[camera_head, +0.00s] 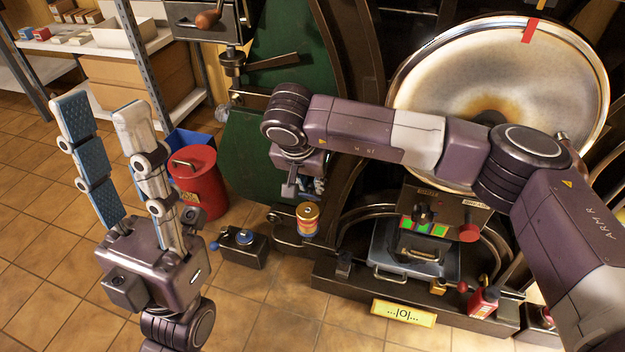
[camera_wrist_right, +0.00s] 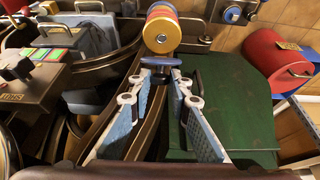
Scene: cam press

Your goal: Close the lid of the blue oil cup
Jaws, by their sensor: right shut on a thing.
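In the right wrist view, a small blue disc-shaped part (camera_wrist_right: 161,61), apparently of the blue oil cup, sits at the fingertips of my right gripper (camera_wrist_right: 161,72). The fingers are closed in on it, with one pad on each side. In the head view my right gripper (camera_head: 304,190) points down at the machine's edge, and the cup is hidden there. My left gripper (camera_head: 99,104) is raised, open and empty, over the floor.
A stacked red, yellow and blue cylinder (camera_head: 307,219) stands close to my right gripper. A black box with a blue knob (camera_head: 243,244), a red bin (camera_head: 196,180) and the control panel (camera_head: 432,215) are nearby.

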